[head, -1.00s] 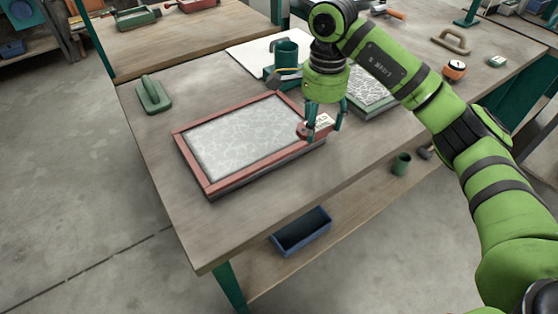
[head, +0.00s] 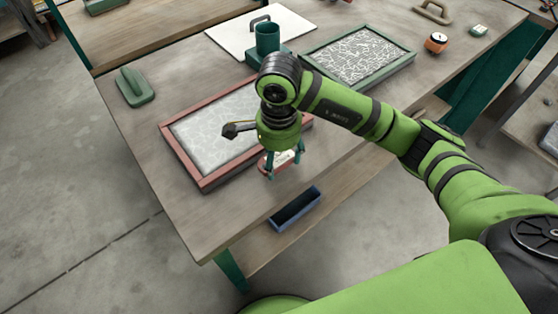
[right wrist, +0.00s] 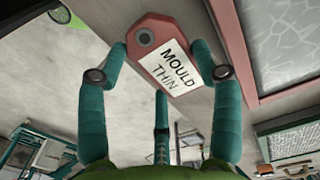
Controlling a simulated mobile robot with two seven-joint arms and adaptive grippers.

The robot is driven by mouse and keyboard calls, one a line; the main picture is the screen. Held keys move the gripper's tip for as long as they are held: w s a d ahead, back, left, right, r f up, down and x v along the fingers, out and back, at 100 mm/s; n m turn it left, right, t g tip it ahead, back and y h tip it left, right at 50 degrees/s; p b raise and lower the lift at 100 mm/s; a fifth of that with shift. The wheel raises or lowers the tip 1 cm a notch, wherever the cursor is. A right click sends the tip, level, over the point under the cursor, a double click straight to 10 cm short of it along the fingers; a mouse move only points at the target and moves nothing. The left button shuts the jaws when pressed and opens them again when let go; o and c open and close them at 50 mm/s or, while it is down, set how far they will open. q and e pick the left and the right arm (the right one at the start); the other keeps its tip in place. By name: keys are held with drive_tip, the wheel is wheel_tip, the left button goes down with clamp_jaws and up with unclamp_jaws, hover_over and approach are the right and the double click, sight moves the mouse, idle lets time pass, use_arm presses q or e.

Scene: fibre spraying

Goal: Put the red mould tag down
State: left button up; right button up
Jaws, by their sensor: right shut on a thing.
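In the head view the tag (head: 272,160) hangs between the fingers, just in front of the near right corner of the red-framed mould (head: 200,183). I cannot tell whether the tag touches the table (head: 215,225). Part of the red frame is hidden behind my right gripper. My left gripper is not in view.
A green float (head: 135,87) lies at the left. A blue bin (head: 294,209) sits on the lower shelf. The table's front left is bare.

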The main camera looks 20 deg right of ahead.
sight(279, 161)
wheel_tip(279, 161, down, 4)
drive_tip(key=shift+r+p, duration=0.25)
drive_tip(key=shift+p, duration=0.4)
drive_tip(key=shift+f, duration=0.15)
drive_tip(key=shift+f+b, duration=0.2)
drive_tip(key=shift+b, duration=0.1)
drive_tip(key=o, duration=1)
drive_tip(key=shift+c, duration=0.2)
drive_tip(key=shift+r, duration=0.1)
